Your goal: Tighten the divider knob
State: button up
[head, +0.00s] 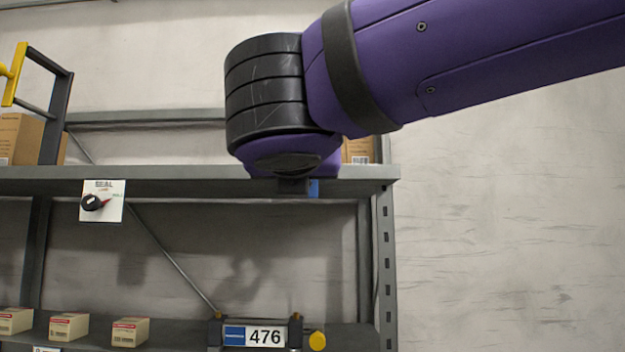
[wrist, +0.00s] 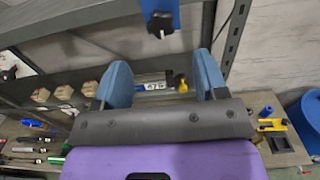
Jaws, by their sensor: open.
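My gripper (wrist: 161,62) is open and empty; its two blue fingers stand wide apart in the wrist view. Between and beyond them is a dark bar with a "476" label (wrist: 155,86) and a yellow knob (wrist: 182,83) at its right end. In the head view the label (head: 255,336) and the round yellow knob (head: 317,341) are at the bottom, below my wrist. The knob is apart from the fingers. Which knob is the divider knob is not marked. My gripper is mostly hidden behind my wrist in the head view.
A blue plate with a black knob (wrist: 160,26) hangs above the fingers. A white "SEAL" panel (head: 117,212) with a black dial is on the upper shelf edge (head: 200,181). Small boxes (head: 129,332) stand lower left. A perforated post (head: 386,260) bounds the shelf at right.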

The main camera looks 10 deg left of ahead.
jog(key=x, duration=0.9)
jog(key=shift+w, duration=0.35)
jog(key=shift+c, duration=0.2)
jog(key=c, duration=0.9)
